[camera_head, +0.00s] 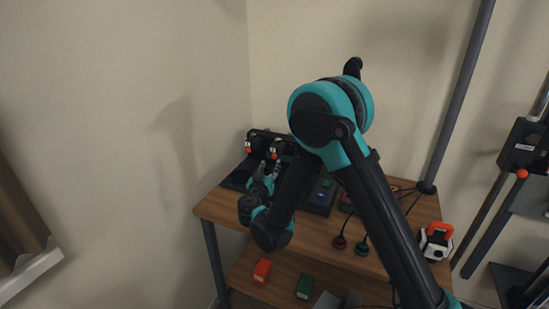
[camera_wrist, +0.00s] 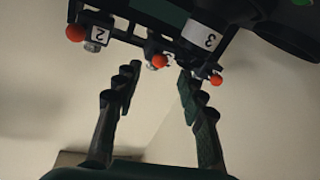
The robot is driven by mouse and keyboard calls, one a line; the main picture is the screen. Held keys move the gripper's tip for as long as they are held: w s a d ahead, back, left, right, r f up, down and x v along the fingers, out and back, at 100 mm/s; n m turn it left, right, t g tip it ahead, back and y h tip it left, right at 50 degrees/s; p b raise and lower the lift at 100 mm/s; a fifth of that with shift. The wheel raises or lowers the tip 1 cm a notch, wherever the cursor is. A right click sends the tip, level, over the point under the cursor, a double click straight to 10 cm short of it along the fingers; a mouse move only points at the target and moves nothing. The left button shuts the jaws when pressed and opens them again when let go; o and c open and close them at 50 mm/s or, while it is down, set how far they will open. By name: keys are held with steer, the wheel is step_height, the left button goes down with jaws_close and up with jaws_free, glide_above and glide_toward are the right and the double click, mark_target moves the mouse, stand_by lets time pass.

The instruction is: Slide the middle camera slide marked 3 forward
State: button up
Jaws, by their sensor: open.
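The slide marked 3 (camera_wrist: 209,39) shows a white label on a dark body at the upper right of the wrist view. A small orange-red knob (camera_wrist: 216,79) is just below it, beside the right fingertip. My gripper (camera_wrist: 160,75) is open and empty, with another orange-red knob (camera_wrist: 158,61) between its fingertips in the picture. I cannot tell whether either finger touches anything. A slide marked 2 (camera_wrist: 98,34) with an orange-red knob is at the upper left. In the head view my gripper (camera_head: 268,168) is at the dark rig (camera_head: 258,134); the labels there are too small to read.
The rig stands at the back left of a wooden table (camera_head: 222,207), close to the wall. Red and green round knobs with cables lie to the right. A white and orange device (camera_head: 436,241) is at the right edge. A red block (camera_head: 262,270) and a green block (camera_head: 305,287) are on a lower shelf.

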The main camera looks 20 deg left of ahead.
steer(key=w, duration=0.5)
steer(key=w+a, duration=0.1)
steer(key=w, duration=0.1)
steer(key=shift+w, duration=0.25)
steer(key=shift+d, duration=0.1)
jaws_close()
